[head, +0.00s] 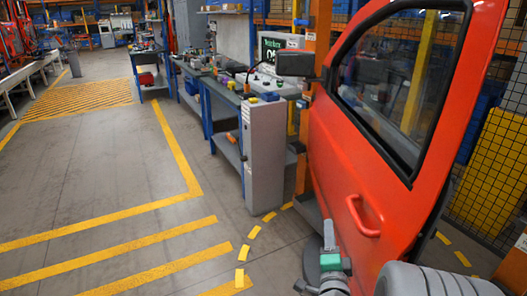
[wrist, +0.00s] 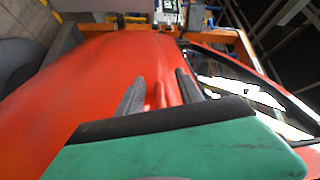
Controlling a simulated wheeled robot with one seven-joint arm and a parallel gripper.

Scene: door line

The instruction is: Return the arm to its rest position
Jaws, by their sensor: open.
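My gripper (head: 329,236) is in the lower middle of the head view, in front of the red car door (head: 400,130). Its grey fingers point away from me, with a green block behind them. The red door handle (head: 363,217) shows to the right of the fingers in the head view, with a visible gap. In the wrist view my gripper (wrist: 160,82) has its two dark fingers apart, and the red handle (wrist: 159,94) appears between them against the door (wrist: 90,90). Nothing is seen held. Whether the fingers touch the handle cannot be told.
A grey cabinet (head: 264,155) stands left of the door, beside workbenches (head: 226,120). A yellow bin stack (head: 497,170) behind mesh is at the right. The floor (head: 90,195) with yellow stripes is open at the left. My grey arm fills the bottom right.

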